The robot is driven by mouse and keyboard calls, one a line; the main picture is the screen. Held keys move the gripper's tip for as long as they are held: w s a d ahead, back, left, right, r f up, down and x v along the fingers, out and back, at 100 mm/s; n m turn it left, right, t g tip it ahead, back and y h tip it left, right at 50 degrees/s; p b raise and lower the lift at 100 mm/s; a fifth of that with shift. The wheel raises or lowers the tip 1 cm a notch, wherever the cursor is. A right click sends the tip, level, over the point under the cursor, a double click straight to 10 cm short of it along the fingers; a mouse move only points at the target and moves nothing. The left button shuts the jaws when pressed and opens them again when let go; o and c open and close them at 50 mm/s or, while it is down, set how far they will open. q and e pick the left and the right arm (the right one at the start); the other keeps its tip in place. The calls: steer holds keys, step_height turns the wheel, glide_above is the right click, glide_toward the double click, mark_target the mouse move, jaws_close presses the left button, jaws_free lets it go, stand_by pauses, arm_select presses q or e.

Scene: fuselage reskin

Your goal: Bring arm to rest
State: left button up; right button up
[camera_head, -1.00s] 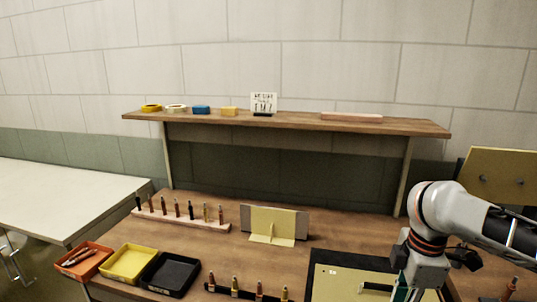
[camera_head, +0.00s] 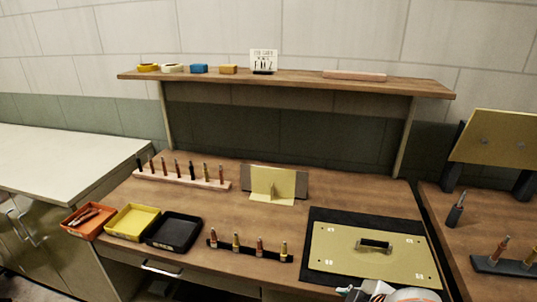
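Part of my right arm (camera_head: 410,295) shows at the bottom edge of the head view, low and in front of the bench. Its gripper is not clearly visible, so its fingers cannot be judged. My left arm and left gripper are out of view. A yellow-green panel (camera_head: 340,255) with a dark handle (camera_head: 375,245) lies flat on a black mat (camera_head: 318,217) at the right of the bench.
The wooden bench (camera_head: 225,215) holds an orange tray (camera_head: 75,232), a yellow tray (camera_head: 120,233), a black tray (camera_head: 160,243), a tool rack (camera_head: 180,181), a front fastener strip (camera_head: 225,247) and an upright bracket (camera_head: 270,186). A shelf (camera_head: 290,80) spans behind. Another bench (camera_head: 445,215) stands right.

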steer(key=s+d+f+m+h, duration=0.2)
steer(key=s+d+m+h, duration=0.15)
steer(key=s+d, duration=0.4)
steer(key=s+d+f+m+h, duration=0.2)
steer(key=s+d+h, duration=0.25)
steer(key=d, duration=0.65)
steer(key=a+f+m+t+y, duration=0.2)
steer(key=a+f+y, duration=0.5)
steer(key=a+f, duration=0.6)
step_height(320, 180, down, 4)
steer(key=shift+a+r+m+t, duration=0.15)
steer(key=shift+a+m+t, duration=0.15)
steer(key=shift+t, duration=0.2)
